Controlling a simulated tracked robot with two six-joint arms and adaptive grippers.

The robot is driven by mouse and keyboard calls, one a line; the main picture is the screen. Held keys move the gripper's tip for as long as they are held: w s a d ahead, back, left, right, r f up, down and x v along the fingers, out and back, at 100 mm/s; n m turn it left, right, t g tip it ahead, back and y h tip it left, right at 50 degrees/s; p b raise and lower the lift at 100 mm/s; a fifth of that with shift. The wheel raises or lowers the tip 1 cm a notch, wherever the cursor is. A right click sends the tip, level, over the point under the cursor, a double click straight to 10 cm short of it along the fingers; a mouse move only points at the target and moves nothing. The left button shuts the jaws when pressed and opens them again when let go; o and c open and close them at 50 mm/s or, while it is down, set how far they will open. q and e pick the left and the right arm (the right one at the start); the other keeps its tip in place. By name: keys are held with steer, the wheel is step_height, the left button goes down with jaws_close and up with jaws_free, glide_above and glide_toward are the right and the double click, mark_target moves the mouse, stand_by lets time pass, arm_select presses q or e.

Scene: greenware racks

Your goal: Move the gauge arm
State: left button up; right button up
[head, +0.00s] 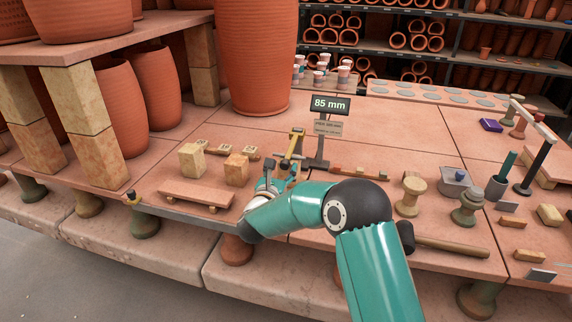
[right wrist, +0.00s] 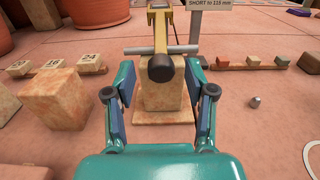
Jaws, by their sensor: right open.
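The gauge arm is a yellow bar with a dark round knob at its near end; it shows in the head view (head: 294,146) and the right wrist view (right wrist: 160,68). A grey crossbar (right wrist: 135,50) runs across behind the knob. A mottled tan block (right wrist: 162,98) sits on a small plate beneath the knob. The gauge's display (head: 329,105) reads 85 mm. My right gripper (head: 279,178) is open and empty just in front of the gauge. In the right wrist view its fingers (right wrist: 160,88) stand either side of the block and knob, apparently not touching. My left gripper is out of view.
Two tan blocks (head: 191,160) (head: 236,169) and a low clay board (head: 196,194) lie left of the gripper. A clay spool (head: 410,193) and a mallet (head: 445,246) lie to the right. A tall terracotta pot (head: 254,55) stands behind.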

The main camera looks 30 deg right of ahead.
steer(key=shift+w+d, duration=0.45)
steer(key=shift+d, duration=0.05)
jaws_close()
